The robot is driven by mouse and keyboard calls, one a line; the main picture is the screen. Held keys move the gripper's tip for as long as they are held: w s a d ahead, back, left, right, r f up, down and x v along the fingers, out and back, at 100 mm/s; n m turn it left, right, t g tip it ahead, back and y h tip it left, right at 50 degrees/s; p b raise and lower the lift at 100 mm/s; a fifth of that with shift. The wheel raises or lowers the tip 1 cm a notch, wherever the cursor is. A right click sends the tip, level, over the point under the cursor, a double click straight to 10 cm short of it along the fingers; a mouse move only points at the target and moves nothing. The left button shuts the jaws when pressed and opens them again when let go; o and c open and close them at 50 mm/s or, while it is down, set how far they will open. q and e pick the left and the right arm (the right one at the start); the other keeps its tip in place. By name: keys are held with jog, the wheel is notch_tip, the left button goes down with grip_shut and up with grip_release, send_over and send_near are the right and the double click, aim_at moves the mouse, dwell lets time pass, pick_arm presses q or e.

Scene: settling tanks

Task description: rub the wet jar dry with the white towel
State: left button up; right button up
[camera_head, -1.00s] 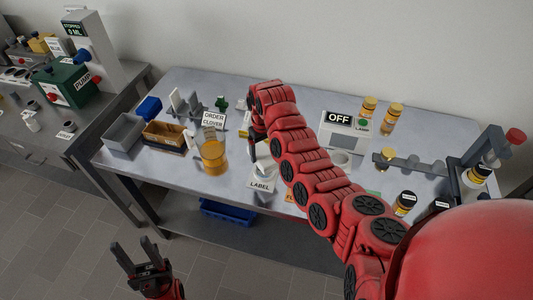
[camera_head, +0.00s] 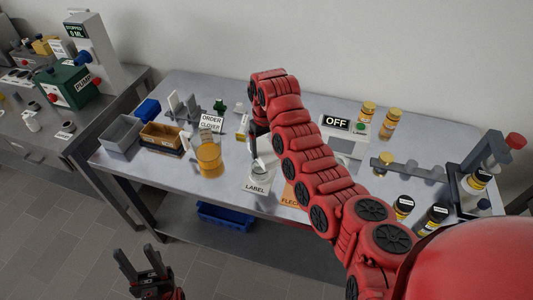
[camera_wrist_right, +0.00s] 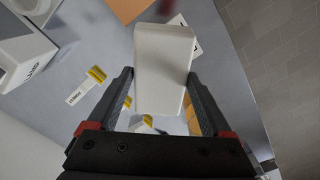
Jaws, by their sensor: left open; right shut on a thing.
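An amber jar (camera_head: 209,160) stands upright near the front edge of the table; I cannot tell whether its surface is wet. My right gripper (camera_wrist_right: 160,92) is shut on a white, pad-like block, which looks like the folded towel (camera_wrist_right: 165,52). In the head view my red right arm mostly hides this gripper, and it is above the label mat (camera_head: 256,187), to the right of the amber jar and apart from it. My left gripper (camera_head: 138,258) is open and empty, low in front of the table over the floor.
An order card (camera_head: 211,123) stands behind the amber jar. A brown box (camera_head: 161,138) and a grey bin (camera_head: 121,133) are to its left. Gold-lidded jars (camera_head: 367,110) stand at the back right, beside the OFF lamp box (camera_head: 336,124). A blue crate (camera_head: 225,216) is below.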

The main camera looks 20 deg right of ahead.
jog(key=shift+r+p, duration=0.65)
jog(key=shift+r, duration=1.6)
